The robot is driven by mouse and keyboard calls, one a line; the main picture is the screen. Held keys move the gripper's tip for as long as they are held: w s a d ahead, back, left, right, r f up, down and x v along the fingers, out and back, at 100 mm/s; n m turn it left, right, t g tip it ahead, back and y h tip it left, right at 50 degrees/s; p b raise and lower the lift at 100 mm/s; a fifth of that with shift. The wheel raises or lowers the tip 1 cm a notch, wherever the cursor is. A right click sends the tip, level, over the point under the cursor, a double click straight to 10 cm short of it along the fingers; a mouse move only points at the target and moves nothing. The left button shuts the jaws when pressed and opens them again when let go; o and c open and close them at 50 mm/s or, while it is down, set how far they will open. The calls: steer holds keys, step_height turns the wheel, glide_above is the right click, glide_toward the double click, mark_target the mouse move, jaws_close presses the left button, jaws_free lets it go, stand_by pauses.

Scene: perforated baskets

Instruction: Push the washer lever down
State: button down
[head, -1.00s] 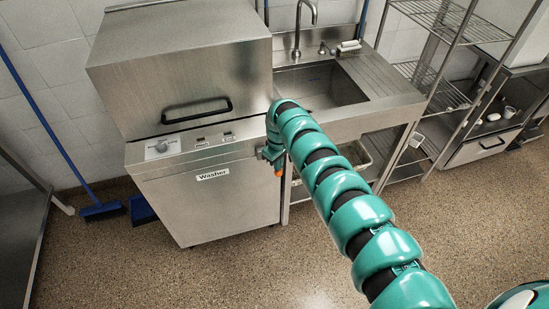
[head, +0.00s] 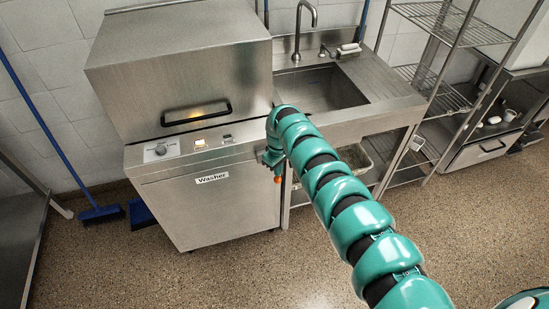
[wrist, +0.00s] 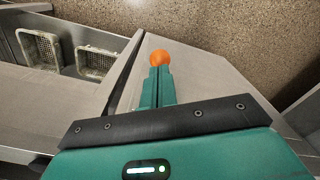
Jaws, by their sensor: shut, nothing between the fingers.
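The stainless-steel washer (head: 215,210), labelled "Washer", stands against the back wall with its hood (head: 180,75) down. An orange ball (head: 279,180), which looks like the lever's knob, is low beside the washer's right front edge. The ball also shows in the wrist view (wrist: 159,58), right at my fingertips. My gripper (head: 275,172) points down there, its fingers shut with nothing between them; in the wrist view the fingers (wrist: 157,84) seem to touch the ball. The lever's shaft is hidden by my arm and fingers. A panel light (head: 200,143) glows warm.
A sink (head: 320,88) with a tap adjoins the washer on the right, with perforated baskets (wrist: 42,48) below the counter. Wire shelves (head: 435,85) stand further right. A blue broom (head: 100,213) leans at left. The floor in front is clear.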

step_height(320, 180, up, 12)
steer(key=p, duration=0.9)
steer(key=shift+f+p, duration=0.25)
steer(key=shift+p, duration=0.15)
